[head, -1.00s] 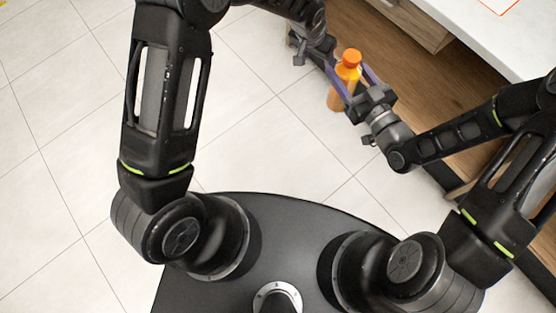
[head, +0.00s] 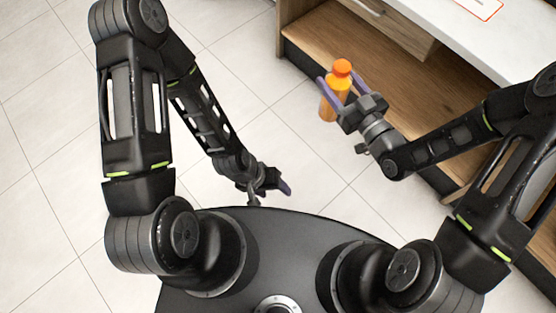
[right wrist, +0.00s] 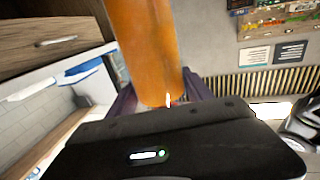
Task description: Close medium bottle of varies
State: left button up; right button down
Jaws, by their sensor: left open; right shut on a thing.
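An orange bottle (head: 333,100) with an orange cap (head: 342,68) on its top is held in the air, upright or slightly tilted. My right gripper (head: 338,88) is shut on the bottle's body, with purple fingers on either side of it. In the right wrist view the bottle (right wrist: 148,50) rises between the fingers; its cap is out of that view. The cap sits on the neck; whether it is fully tight I cannot tell. My left gripper (head: 286,188) is open and empty, low near my base, well apart from the bottle.
A wooden cabinet (head: 430,100) with a white countertop (head: 480,45) stands at the right, behind the bottle. A drawer (head: 395,22) shows under the top. The tiled floor (head: 250,60) between my arms is clear.

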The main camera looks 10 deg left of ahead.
jog(key=w+d+r+m+t+h, duration=0.2)
jog(key=w+d+r+m+h, duration=0.1)
jog(key=d, duration=0.4)
jog(key=w+d+r+m+t+h, duration=0.2)
jog(key=w+d+r+m+h, duration=0.1)
jog(key=w+d+m+h, duration=0.2)
jog(key=w+d+h, duration=0.2)
jog(key=d+h, duration=0.1)
jog(key=shift+w+d+r+h, duration=0.25)
jog(key=shift+r+h, duration=0.05)
jog(key=shift+r, duration=0.1)
